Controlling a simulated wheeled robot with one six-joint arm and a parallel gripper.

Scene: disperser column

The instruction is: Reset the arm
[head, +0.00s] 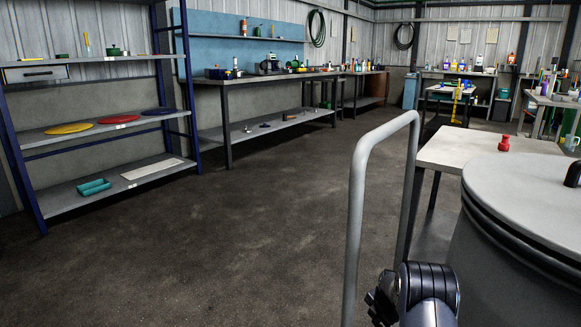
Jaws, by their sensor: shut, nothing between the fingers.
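Part of my own arm shows at the bottom edge, right of centre, as a dark ribbed joint with a grey link below it and smaller black parts at its left. I make out no gripper fingers in the head view. Nothing held can be seen. The arm part is close in front of a bent grey tube rail (359,200) and left of a large grey drum (510,270) with a round lid.
A table (480,150) with a small red object (504,144) stands behind the drum. A blue-framed shelf (90,190) stands at left, with workbenches (260,80) along the back wall. The dark floor (240,230) between is clear.

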